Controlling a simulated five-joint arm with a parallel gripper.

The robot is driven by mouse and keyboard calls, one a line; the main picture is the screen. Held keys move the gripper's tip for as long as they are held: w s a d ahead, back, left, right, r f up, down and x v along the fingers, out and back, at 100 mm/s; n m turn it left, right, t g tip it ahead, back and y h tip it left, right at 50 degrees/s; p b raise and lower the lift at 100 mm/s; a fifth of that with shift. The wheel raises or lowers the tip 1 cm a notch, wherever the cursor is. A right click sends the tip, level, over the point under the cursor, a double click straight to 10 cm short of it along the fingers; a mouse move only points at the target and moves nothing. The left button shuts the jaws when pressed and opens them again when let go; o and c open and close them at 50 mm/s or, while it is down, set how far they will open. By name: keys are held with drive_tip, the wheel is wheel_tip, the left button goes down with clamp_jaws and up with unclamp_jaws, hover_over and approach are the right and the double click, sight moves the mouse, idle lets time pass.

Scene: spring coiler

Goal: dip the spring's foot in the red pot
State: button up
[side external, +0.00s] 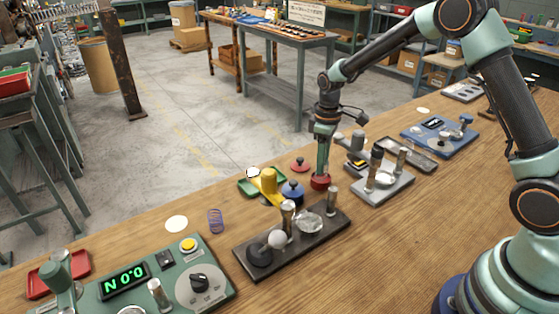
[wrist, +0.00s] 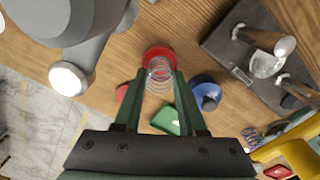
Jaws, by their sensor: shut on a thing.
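My gripper (wrist: 160,90) is shut on a pale wire spring (wrist: 159,73), which stands between its two green fingers in the wrist view. The spring's far end overlaps the red pot (wrist: 157,54). In the side view my gripper (side external: 322,160) points straight down, directly over the red pot (side external: 320,183), with its fingertips close to the pot's top. The spring cannot be made out in the side view. I cannot tell whether its foot is inside the pot or just above it.
A blue pot (side external: 292,190), a red lid (side external: 299,164), a yellow part (side external: 268,184) and a green tray (side external: 248,187) crowd the pot's left. A dark fixture (side external: 325,228) stands in front, a grey one (side external: 388,188) to the right. A blue spring (side external: 215,221) stands apart at left.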

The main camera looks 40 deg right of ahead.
drive_tip(key=shift+f, duration=0.6)
idle(1.2)
drive_tip(key=shift+r, duration=0.1)
drive_tip(key=shift+r, duration=3.5)
